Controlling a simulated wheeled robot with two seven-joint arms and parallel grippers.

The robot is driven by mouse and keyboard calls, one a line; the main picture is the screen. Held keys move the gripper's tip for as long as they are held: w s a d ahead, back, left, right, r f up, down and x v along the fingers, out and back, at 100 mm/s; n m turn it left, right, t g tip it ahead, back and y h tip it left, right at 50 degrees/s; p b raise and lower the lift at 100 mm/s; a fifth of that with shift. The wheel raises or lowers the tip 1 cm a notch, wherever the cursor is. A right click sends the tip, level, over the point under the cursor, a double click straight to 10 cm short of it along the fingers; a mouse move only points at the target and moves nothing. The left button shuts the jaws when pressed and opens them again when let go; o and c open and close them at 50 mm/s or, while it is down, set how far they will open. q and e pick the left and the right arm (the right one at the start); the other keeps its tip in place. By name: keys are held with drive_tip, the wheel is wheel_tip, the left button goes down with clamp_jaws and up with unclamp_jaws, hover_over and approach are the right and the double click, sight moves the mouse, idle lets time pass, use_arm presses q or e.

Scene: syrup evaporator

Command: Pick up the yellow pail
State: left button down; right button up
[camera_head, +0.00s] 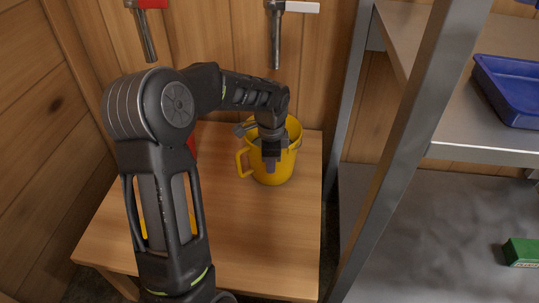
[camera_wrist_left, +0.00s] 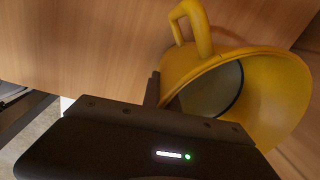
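The yellow pail (camera_head: 283,172) stands upright on a small wooden table (camera_head: 240,235), its side handle (camera_head: 242,162) toward the left. My left gripper (camera_head: 270,162) points down at the pail's near rim, with a fingertip in front of the outer wall. In the left wrist view the pail (camera_wrist_left: 275,95) has its open mouth and handle showing, and a dark finger (camera_wrist_left: 152,90) of my left gripper is close against the rim. The other finger is hidden, so I cannot tell whether they grip the wall. My right gripper is not in view.
Taps with a red handle (camera_head: 150,4) and a white handle (camera_head: 302,7) hang above the table. A metal shelf post (camera_head: 410,150) stands close on the right. The shelves hold a blue tray (camera_head: 515,95) and a green item (camera_head: 522,251). Yellow and red things are partly hidden behind my arm.

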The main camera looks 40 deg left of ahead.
use_arm(q)
drive_tip(key=shift+w+r, duration=0.1)
drive_tip(key=shift+r, duration=0.15)
wheel_tip(320, 180, up, 10)
drive_tip(key=p, duration=0.4)
drive_tip(key=shift+f, duration=0.2)
idle(0.6)
drive_tip(key=shift+r, duration=0.1)
idle(0.4)
idle(0.4)
